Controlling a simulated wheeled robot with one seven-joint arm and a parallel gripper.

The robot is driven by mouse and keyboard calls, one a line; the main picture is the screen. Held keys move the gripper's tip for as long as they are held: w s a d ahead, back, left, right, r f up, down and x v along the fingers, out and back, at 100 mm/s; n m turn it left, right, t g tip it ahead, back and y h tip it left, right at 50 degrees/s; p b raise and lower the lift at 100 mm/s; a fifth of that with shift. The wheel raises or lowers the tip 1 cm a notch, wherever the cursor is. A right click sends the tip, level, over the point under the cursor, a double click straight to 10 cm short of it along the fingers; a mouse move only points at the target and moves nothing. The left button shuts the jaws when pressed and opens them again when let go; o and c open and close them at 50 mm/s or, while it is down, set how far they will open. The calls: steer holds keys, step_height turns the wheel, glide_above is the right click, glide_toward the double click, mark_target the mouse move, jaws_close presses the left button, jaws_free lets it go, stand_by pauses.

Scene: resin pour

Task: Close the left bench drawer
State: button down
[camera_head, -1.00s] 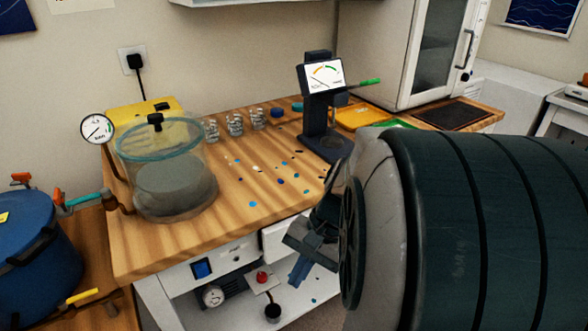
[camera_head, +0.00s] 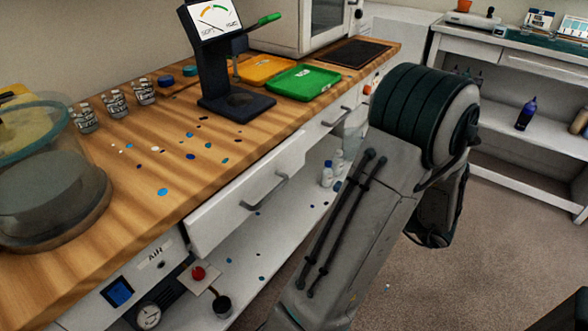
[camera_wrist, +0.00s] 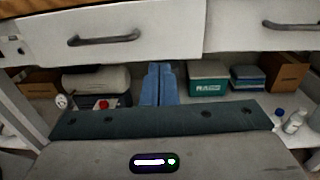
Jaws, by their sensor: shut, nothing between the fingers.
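The left bench drawer (camera_head: 232,208) has a white front and a grey handle (camera_head: 268,190). It stands partly out from under the wooden bench top. In the wrist view its front (camera_wrist: 150,30) fills the upper left, with the handle (camera_wrist: 103,38) across it, and it sits proud of the right drawer (camera_wrist: 265,38). My gripper (camera_wrist: 158,72) has blue fingers that are shut and empty. They show below the drawer front in the wrist view, in front of the open shelf; I cannot tell the gap to the drawer. The fingers are hidden in the head view.
The bench top (camera_head: 130,215) holds a glass chamber (camera_head: 50,185), a gauge stand (camera_head: 225,75), cups, and orange and green (camera_head: 303,79) trays. Boxes and bottles (camera_head: 327,175) stand on the shelf beneath. Open carpet (camera_head: 480,235) lies right of my arm, before another shelf unit.

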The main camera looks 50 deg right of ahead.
steer(key=h+b, duration=0.1)
steer(key=b, duration=0.1)
glide_toward(291, 163)
steer(key=shift+m, duration=0.4)
steer(key=w, duration=0.6)
steer(key=shift+w+a, duration=0.3)
steer(key=shift+w, duration=0.1)
